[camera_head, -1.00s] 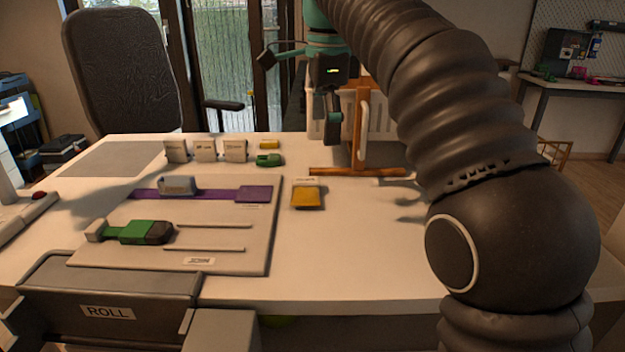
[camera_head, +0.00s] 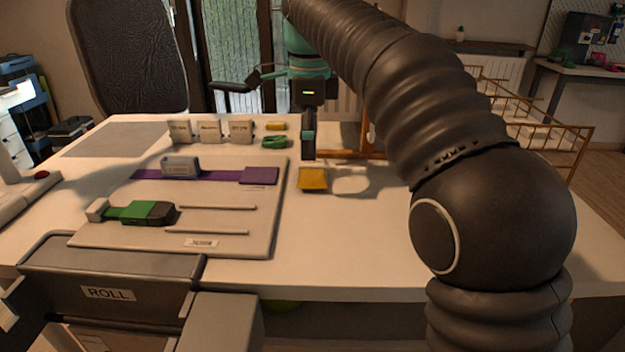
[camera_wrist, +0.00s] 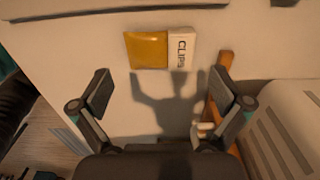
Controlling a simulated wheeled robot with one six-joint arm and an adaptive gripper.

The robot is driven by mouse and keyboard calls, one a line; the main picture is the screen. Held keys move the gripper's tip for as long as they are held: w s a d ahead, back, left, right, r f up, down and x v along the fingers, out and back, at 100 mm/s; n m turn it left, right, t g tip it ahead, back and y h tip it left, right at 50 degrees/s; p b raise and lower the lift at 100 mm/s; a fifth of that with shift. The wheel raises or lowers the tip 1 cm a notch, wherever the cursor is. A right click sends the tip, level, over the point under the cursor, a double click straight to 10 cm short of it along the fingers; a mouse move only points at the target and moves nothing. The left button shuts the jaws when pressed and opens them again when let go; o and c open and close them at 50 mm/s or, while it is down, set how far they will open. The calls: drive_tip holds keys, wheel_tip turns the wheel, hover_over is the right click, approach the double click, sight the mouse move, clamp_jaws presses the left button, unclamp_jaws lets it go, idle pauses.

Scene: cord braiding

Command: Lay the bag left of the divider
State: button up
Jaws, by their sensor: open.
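The bag, a small yellow packet (camera_head: 312,179) with a white header, lies flat on the table just right of the board. In the wrist view the bag (camera_wrist: 147,51) lies ahead of the fingers, and its header reads "CLIPS". My gripper (camera_head: 308,150) is behind the bag in the head view. In the wrist view my gripper (camera_wrist: 163,92) has its fingers wide apart with nothing between them. A brown wooden piece (camera_head: 340,154), perhaps the divider, stands behind the bag, partly hidden by my arm. It also shows in the wrist view (camera_wrist: 226,72), near the right finger.
A pale board (camera_head: 262,220) with purple and green straps lies left of the bag. Several small labelled blocks (camera_head: 209,131), a green item (camera_head: 275,142) and a yellow item (camera_head: 276,126) stand behind it. A grey box marked "ROLL" (camera_head: 110,270) is in front.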

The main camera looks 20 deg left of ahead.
sight(313, 169)
drive_tip(key=shift+d+f+b, duration=0.15)
drive_tip(key=shift+f+b, duration=0.25)
drive_tip(key=shift+f, duration=1.05)
drive_tip(key=shift+d+f+b, duration=0.1)
drive_tip(key=shift+f+b, duration=0.3)
drive_tip(key=shift+f, duration=1.05)
drive_tip(key=c, duration=0.9)
drive_tip(key=shift+r+p, duration=0.35)
drive_tip(key=shift+r, duration=0.6)
drive_tip(key=shift+c, duration=0.2)
wheel_tip(313, 169, up, 2)
drive_tip(key=shift+w+r+p, duration=0.1)
drive_tip(key=shift+r+p, duration=0.05)
drive_tip(key=shift+p, duration=0.2)
drive_tip(key=s+d+r, duration=0.6)
drive_tip(key=s+d, duration=0.1)
drive_tip(key=s, duration=0.2)
drive_tip(key=shift+d+r, duration=0.15)
drive_tip(key=shift+r, duration=0.25)
